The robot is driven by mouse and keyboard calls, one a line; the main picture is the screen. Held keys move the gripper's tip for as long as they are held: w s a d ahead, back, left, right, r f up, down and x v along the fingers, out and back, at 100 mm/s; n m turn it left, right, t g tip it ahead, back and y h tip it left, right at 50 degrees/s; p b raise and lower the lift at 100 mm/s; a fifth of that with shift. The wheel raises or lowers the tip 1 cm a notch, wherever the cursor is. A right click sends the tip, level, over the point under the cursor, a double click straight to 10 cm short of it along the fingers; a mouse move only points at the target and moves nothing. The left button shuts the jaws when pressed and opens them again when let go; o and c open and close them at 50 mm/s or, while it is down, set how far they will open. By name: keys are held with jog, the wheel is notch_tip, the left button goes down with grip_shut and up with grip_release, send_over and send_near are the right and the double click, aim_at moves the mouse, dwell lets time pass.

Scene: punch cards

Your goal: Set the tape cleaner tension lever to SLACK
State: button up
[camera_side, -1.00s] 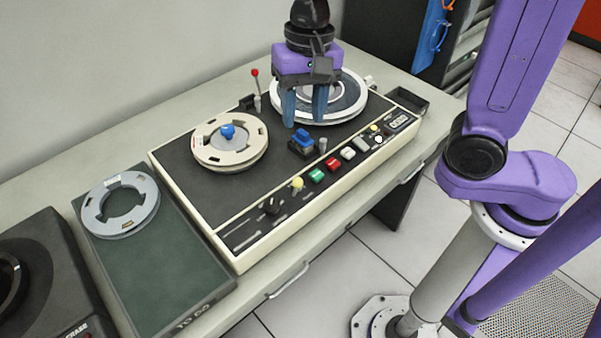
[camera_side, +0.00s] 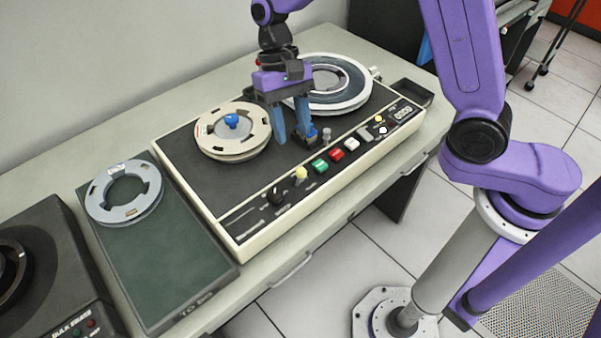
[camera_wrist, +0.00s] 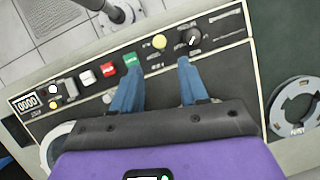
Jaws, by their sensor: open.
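The tape machine (camera_side: 215,200) is a cream-edged deck with a dark top. My gripper (camera_side: 294,139) is open and points down over the deck, between the two reels and behind the front row of buttons. A small blue-topped block (camera_side: 312,133) is partly hidden beside the right finger. A red tip (camera_side: 258,62) shows beside my wrist; it looks like the thin upright lever at the deck's back, whose stem is hidden. No label for the tension lever is readable.
A cream reel (camera_side: 212,148) with a blue hub stands left of my gripper, close to it. A larger grey reel (camera_side: 358,95) is behind right. Along the front are a black dial (camera_side: 275,196), a yellow knob (camera_side: 300,174) and coloured buttons. A loose grey ring (camera_side: 97,203) lies left.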

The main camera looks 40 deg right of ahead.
aim_at(301, 175)
jog(key=x, duration=1.1)
jog(key=shift+f, duration=0.1)
grip_shut()
